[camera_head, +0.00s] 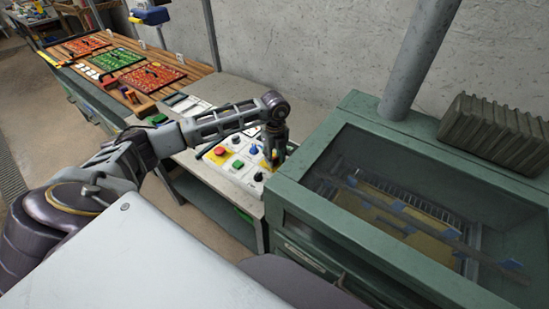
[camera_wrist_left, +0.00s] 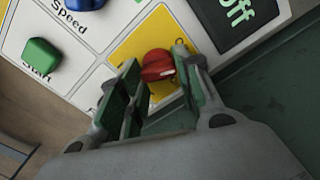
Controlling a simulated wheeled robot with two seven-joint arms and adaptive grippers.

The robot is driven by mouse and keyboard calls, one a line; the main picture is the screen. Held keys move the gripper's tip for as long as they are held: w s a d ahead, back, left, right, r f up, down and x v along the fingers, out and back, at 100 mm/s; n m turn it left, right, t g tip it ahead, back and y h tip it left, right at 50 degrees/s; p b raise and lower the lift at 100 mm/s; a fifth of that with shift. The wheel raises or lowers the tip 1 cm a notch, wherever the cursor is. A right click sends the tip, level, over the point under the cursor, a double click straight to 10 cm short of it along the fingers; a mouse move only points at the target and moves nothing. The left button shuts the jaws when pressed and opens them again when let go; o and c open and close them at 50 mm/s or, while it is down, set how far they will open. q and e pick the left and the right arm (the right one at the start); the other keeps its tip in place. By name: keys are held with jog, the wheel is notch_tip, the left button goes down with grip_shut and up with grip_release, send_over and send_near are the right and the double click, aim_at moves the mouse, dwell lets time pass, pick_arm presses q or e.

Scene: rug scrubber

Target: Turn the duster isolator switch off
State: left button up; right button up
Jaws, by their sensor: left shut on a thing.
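The duster isolator switch is a red knob (camera_wrist_left: 157,66) on a yellow square plate (camera_wrist_left: 136,47) in the left wrist view. My left gripper (camera_wrist_left: 160,78) has its fingers on both sides of the knob and is shut on it. In the head view my left gripper (camera_head: 274,157) points down at the right end of the white control panel (camera_head: 213,158) and hides the switch there. A dark label (camera_wrist_left: 238,14) reading "Off" lies at the upper right of the plate. My right gripper is not in view.
A green Start button (camera_wrist_left: 41,58) and a blue Speed knob (camera_wrist_left: 86,3) are on the same panel. A green cabinet with a glass window (camera_head: 375,187) stands close to the right of the gripper. A wooden bench with red and green boards (camera_head: 115,59) is at the far left.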

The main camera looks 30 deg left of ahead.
aim_at(275, 158)
pick_arm(q)
jog(key=n, duration=0.4)
jog(key=shift+w+n, duration=0.15)
jog(key=shift+n, duration=0.15)
dwell(0.4)
jog(key=o, duration=1)
jog(key=shift+r, duration=0.15)
jog(key=shift+r, duration=5.9)
